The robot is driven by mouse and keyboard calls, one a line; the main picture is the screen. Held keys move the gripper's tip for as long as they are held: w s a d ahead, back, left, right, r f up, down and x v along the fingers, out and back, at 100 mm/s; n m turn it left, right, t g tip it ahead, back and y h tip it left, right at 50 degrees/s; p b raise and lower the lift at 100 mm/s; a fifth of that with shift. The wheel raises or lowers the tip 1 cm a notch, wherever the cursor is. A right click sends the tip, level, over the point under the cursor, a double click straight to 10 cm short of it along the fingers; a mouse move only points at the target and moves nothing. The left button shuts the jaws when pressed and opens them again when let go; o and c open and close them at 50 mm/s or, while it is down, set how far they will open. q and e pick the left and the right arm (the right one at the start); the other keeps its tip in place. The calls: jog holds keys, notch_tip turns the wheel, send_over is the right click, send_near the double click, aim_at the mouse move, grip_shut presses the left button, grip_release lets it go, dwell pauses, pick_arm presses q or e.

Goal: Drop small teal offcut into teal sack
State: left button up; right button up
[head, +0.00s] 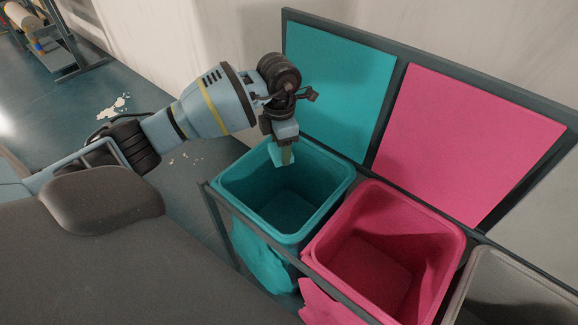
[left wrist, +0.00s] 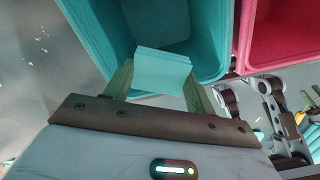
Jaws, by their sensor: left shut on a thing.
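The small teal offcut (left wrist: 161,72) is a flat light-teal piece held between the fingers of my left gripper (left wrist: 160,88). In the head view the left gripper (head: 287,153) points down at the back left rim of the teal sack (head: 232,190), with the offcut (head: 277,155) at its tips. The sack is an open-topped, square bin-like container, and its visible inside looks empty. In the left wrist view the teal sack (left wrist: 97,30) lies just beyond the offcut. My right gripper is not in view.
A pink sack (head: 440,235) stands right of the teal one, then a grey one (head: 510,290). Teal (head: 340,85) and pink (head: 470,140) panels stand behind in a dark frame (head: 385,115). Pale scraps (head: 114,106) lie on the floor at left.

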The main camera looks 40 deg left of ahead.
pick_arm(q)
jog(key=n, duration=0.1)
jog(key=w+a+n+b, duration=0.1)
jog(key=n, duration=0.1)
jog(key=shift+w+a, duration=0.1)
jog(key=shift+w, duration=0.05)
jog(key=shift+w+a+r+n, duration=0.2)
jog(key=shift+r+n, duration=0.05)
jog(key=shift+n, duration=0.25)
jog(key=shift+f, duration=0.1)
jog(key=shift+f+b, duration=0.75)
jog(key=shift+f, duration=0.2)
notch_tip(320, 180, down, 3)
jog(key=shift+r+b, duration=0.1)
jog(key=shift+b, duration=1)
jog(key=shift+f+b, duration=0.45)
jog(key=shift+f, duration=0.1)
